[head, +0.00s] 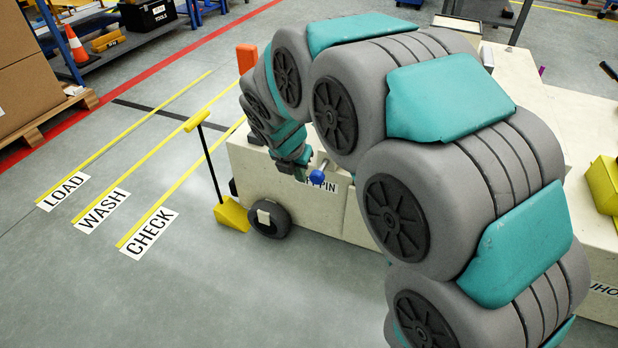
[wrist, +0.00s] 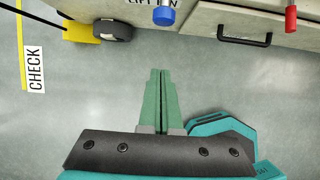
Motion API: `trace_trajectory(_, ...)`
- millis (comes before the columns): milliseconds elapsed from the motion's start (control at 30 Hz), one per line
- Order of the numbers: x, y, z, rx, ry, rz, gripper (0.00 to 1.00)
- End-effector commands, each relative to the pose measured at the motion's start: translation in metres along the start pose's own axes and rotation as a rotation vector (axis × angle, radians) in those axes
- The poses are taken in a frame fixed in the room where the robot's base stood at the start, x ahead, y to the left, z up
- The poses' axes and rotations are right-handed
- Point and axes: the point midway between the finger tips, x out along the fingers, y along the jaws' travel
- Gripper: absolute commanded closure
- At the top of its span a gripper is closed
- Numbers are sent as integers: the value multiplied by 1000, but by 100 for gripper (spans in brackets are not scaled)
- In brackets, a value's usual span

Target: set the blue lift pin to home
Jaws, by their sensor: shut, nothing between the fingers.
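In the head view my gripper (head: 300,165) is close beside the knob, partly hidden. The home mark cannot be seen.
A red knob (wrist: 291,18) and a black handle (wrist: 245,38) are on the carrier's side to the right. A yellow wedge (head: 231,215) and a dark wheel (head: 268,219) stand at its left end. Floor labels LOAD, WASH and CHECK (head: 147,233) lie left, with open floor in front.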

Motion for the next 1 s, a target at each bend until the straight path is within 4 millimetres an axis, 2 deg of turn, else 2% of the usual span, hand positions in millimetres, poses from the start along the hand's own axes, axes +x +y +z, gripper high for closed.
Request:
trace_trajectory(167,23,-3,-1,2,3,-7,100)
trace_trajectory(567,101,-2,-1,0,3,-7,100)
trace_trajectory(800,108,0,31,4,-1,0,100)
trace_trajectory(1000,112,-1,37,2,0,0,100)
